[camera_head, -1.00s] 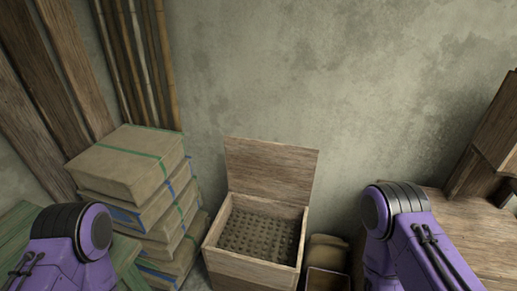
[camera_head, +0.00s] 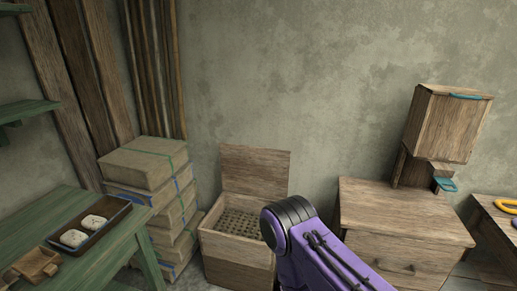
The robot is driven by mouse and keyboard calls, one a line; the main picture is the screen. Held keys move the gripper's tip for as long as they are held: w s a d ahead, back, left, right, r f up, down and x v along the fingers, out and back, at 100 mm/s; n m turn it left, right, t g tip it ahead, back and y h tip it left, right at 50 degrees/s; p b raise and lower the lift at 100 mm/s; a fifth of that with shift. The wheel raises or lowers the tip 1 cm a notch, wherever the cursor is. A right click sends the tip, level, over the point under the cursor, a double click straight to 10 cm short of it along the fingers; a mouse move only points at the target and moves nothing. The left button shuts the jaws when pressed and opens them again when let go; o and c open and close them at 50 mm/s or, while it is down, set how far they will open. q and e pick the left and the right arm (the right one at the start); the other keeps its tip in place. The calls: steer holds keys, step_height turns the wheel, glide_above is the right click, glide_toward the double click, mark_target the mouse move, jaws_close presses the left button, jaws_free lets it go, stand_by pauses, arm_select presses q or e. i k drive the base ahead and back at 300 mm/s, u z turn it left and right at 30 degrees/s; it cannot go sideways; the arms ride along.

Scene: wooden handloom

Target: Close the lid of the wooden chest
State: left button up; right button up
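The wooden chest (camera_head: 237,262) stands on the floor against the wall, near the middle of the view. Its lid (camera_head: 254,170) is raised and stands upright at the back, close to the wall. A dark, dotted surface shows inside the open chest. My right arm reaches in from the bottom and covers the chest's right front corner in the picture. Neither of my grippers shows in this view.
Stacked tan bundles (camera_head: 145,164) stand left of the chest. A green table (camera_head: 100,226) with a dark tray (camera_head: 104,232) is at the left front. A wooden cabinet (camera_head: 400,215) stands to the right, with a wooden box (camera_head: 440,125) above it. Wooden planks lean at the back left.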

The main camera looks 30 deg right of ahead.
mark_target(257, 172)
steer(key=z, duration=0.6)
steer(key=i, duration=0.6)
steer(key=z, duration=0.55)
steer(key=i, duration=0.85)
steer(key=u, duration=0.35)
